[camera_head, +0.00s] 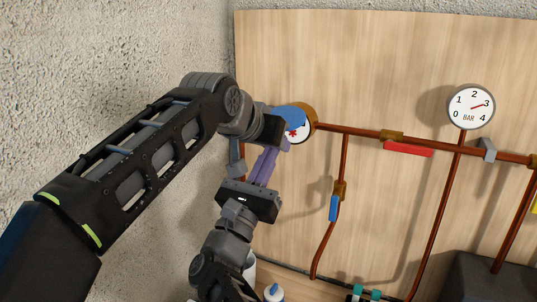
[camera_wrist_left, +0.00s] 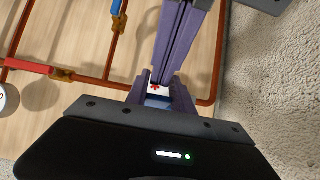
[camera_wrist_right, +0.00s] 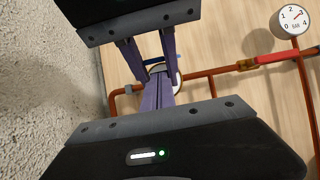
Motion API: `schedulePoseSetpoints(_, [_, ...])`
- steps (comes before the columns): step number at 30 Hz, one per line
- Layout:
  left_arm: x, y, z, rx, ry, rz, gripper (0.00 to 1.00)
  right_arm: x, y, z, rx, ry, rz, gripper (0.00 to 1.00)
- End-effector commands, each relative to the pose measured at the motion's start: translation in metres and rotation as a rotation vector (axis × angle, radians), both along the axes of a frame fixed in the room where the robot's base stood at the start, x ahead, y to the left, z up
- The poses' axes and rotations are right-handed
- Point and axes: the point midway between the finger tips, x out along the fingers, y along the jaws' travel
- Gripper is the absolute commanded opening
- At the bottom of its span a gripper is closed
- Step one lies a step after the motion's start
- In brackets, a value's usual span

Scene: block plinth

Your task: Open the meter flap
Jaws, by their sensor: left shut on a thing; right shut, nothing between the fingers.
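The round meter (camera_head: 304,133) hangs at the left end of the copper pipe. Its blue flap (camera_head: 290,114) shows over the upper left, and part of the white dial with a red mark is visible. In the left wrist view, the red mark and blue flap (camera_wrist_left: 157,104) show between my left fingertips. My left gripper (camera_head: 284,143) is at the meter and shut on the flap; the contact is partly hidden. My right gripper (camera_head: 271,152) comes from below, shut and empty, its fingertips close to the meter and left gripper. The meter's body (camera_wrist_right: 175,76) is partly covered in the right wrist view.
Copper pipes (camera_head: 355,131) run across the wooden board (camera_head: 380,60), with a red handle (camera_head: 408,149), a blue handle (camera_head: 334,207) and a pressure gauge (camera_head: 471,108). A rough wall (camera_head: 120,40) stands close on the left. Bottles (camera_head: 274,292) stand below.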

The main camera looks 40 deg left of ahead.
Motion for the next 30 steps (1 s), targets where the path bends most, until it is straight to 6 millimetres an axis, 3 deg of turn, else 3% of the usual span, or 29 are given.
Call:
schedulePoseSetpoints(14, [-0.001, 0.000, -0.004, -0.004, 0.010, 0.000, 0.00, -0.002, -0.001, 0.007, 0.001, 0.005, 0.000, 0.00])
schedulePoseSetpoints(28, [-0.001, 0.000, -0.005, -0.004, 0.012, 0.000, 0.00, -0.009, -0.004, 0.030, -0.009, 0.048, 0.000, 0.00])
schedulePoseSetpoints(29, [-0.001, 0.000, -0.005, -0.005, 0.013, 0.000, 0.29, -0.009, -0.005, 0.030, -0.009, 0.047, 0.000, 0.00])
schedulePoseSetpoints(30, [-0.001, 0.000, -0.005, -0.005, 0.013, -0.001, 0.33, -0.009, -0.005, 0.030, -0.009, 0.047, 0.000, 0.00])
